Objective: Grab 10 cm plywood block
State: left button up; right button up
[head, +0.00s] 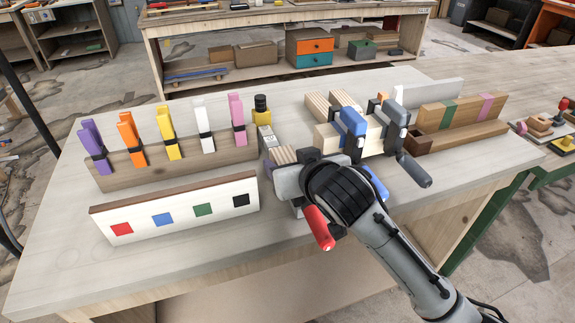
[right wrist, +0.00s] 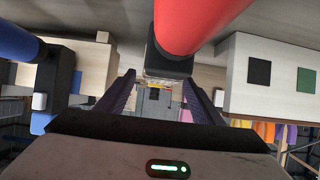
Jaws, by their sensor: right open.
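Several pale layered wood blocks stand on the workbench (head: 65,235). A small one with a striped end (head: 284,155) shows just beyond my right gripper in the head view. I cannot tell which is the 10 cm block. My right gripper (right wrist: 158,82) is open, its two dark fingers spread apart. In the head view my wrist hides most of it. A red-handled clamp (head: 318,228) is close beside the wrist, and its red handle (right wrist: 195,20) crosses above the fingers in the wrist view. My left gripper is out of view.
A white board with coloured squares (head: 180,210) stands at the left front. Behind it, coloured spring clamps grip a wooden strip (head: 130,172). A brown wooden rack (head: 452,132) stands at the right.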

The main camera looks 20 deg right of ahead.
jog(key=c, duration=1.2)
